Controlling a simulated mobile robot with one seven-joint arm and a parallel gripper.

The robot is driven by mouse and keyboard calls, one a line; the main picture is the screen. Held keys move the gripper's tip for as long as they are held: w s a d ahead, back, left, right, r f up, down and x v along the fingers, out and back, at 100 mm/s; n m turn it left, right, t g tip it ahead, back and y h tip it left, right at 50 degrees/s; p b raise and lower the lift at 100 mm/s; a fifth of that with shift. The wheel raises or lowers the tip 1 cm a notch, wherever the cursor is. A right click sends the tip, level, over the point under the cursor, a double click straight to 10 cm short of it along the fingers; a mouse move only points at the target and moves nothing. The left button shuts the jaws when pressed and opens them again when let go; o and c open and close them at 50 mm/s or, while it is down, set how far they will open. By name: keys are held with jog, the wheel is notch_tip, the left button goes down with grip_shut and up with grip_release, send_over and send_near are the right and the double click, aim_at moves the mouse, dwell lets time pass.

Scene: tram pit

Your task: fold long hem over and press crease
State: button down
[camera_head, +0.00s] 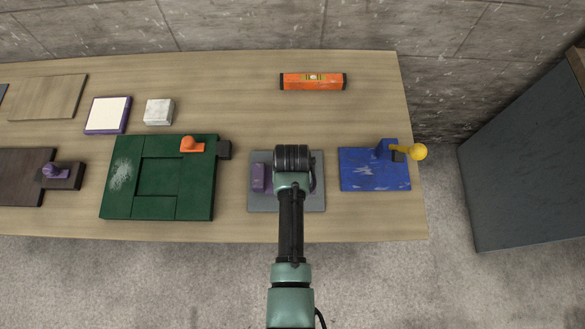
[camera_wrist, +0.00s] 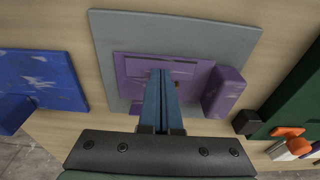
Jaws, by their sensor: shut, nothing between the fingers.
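A flat purple piece (camera_wrist: 135,65) lies on a grey plate (camera_wrist: 215,33) on the bench. A raised purple block (camera_wrist: 224,90) stands at the right end of it in the wrist view; the block also shows in the head view (camera_head: 258,178), at the left of the grey plate (camera_head: 287,205). I cannot tell which part is the long hem. My gripper (camera_wrist: 160,75) is shut and empty, its fingertips over the middle of the purple piece. Whether they touch it I cannot tell. In the head view my arm covers most of the purple piece and the fingers.
A blue plate (camera_head: 365,178) with a yellow-knobbed lever (camera_head: 418,152) lies to the right. A green panel (camera_head: 160,205) with an orange-handled part (camera_head: 192,145) lies to the left. An orange level (camera_head: 313,82) lies behind. The bench between level and grey plate is clear.

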jog(key=shift+s, duration=0.1)
jog(key=r+p, duration=0.4)
jog(key=p, duration=0.1)
jog(key=s+r+p, duration=0.1)
jog(key=r+p, duration=0.1)
jog(key=r, duration=0.1)
jog(key=shift+p, duration=0.35)
jog(key=shift+w, duration=0.1)
